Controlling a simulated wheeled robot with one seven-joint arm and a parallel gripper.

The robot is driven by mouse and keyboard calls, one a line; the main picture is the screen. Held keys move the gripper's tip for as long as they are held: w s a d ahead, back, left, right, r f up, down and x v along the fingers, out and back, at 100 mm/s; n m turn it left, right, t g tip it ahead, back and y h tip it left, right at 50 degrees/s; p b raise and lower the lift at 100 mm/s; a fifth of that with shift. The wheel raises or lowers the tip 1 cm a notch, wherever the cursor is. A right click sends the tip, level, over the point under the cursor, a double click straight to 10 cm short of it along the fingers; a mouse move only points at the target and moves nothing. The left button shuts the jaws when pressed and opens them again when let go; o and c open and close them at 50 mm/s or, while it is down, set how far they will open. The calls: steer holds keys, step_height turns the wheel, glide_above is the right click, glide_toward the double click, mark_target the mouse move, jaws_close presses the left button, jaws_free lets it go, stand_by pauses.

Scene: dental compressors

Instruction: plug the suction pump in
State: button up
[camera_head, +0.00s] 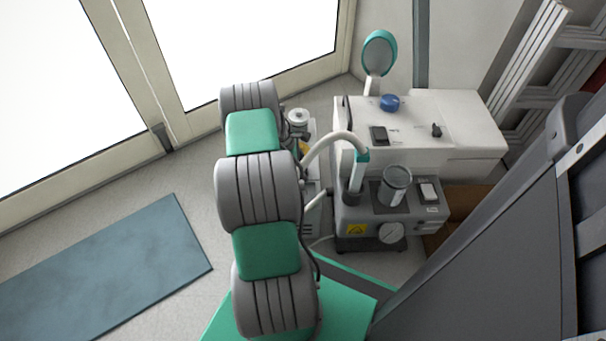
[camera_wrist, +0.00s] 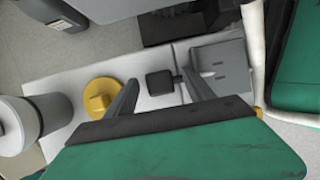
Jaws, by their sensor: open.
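The suction pump looks to be the grey unit (camera_head: 385,222) with a clear canister (camera_head: 396,185) and a hose, right of my arm in the head view. My gripper (camera_wrist: 160,85) points down over a white panel in the wrist view, its two fingers apart. A small black block (camera_wrist: 160,83), perhaps a plug or switch, shows between the fingertips; I cannot tell whether they touch it. A grey plate with small slots (camera_wrist: 222,68), possibly a socket, lies just right of it. My arm hides the gripper in the head view.
A yellow knob (camera_wrist: 101,97) and a pale cylinder (camera_wrist: 36,122) stand left of the fingers. In the head view, a white cabinet (camera_head: 460,125) with a blue knob (camera_head: 389,102) stands behind the pump. A blue mat (camera_head: 120,270) lies on open floor at left.

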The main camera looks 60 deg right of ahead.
steer(key=shift+f, duration=0.1)
steer(key=shift+c, duration=0.5)
jaws_close()
